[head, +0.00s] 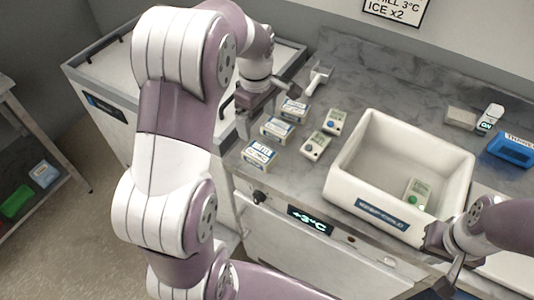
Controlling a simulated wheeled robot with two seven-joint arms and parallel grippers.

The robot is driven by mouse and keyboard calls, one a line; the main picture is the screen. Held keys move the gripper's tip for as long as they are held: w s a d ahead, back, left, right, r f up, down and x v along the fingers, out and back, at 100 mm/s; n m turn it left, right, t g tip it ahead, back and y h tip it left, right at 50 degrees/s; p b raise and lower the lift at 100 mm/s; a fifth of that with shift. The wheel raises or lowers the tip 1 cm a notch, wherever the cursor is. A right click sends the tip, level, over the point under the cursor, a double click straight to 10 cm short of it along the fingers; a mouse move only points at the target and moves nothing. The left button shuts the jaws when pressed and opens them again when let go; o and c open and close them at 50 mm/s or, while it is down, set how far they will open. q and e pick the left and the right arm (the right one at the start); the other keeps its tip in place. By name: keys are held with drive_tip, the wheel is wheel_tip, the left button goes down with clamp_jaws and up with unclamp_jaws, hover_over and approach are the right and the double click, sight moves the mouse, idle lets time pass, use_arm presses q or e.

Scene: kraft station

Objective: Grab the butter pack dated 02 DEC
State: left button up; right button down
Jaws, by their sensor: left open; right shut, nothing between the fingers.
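Three white packs with blue-edged labels stand in a row on the grey counter: a far pack (293,110), a middle pack (277,129) and a near pack (259,154). The dates on their labels are too small to read surely. My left gripper (266,108) is open and empty, just above and beside the far and middle packs. My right gripper (440,247) is shut and empty at the lower right, by the front right corner of the white bin.
A white bin (350,150) holds one small pack (417,192). Two similar packs (335,121) (316,146) lie left of it. A scoop-like tool (317,78) lies behind. A blue box (513,148) and a small display device (490,118) are at right.

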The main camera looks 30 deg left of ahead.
sight(260, 152)
use_arm(q)
drive_tip(key=f, duration=0.6)
drive_tip(key=f+p, duration=0.1)
drive_tip(key=f, duration=0.4)
drive_tip(key=shift+d+f, duration=0.2)
drive_tip(key=shift+f, duration=0.2)
drive_tip(key=shift+w+f, duration=0.1)
drive_tip(key=shift+f, duration=0.15)
drive_tip(key=c, duration=0.6)
drive_tip(key=shift+r, duration=0.1)
drive_tip(key=c, duration=0.7)
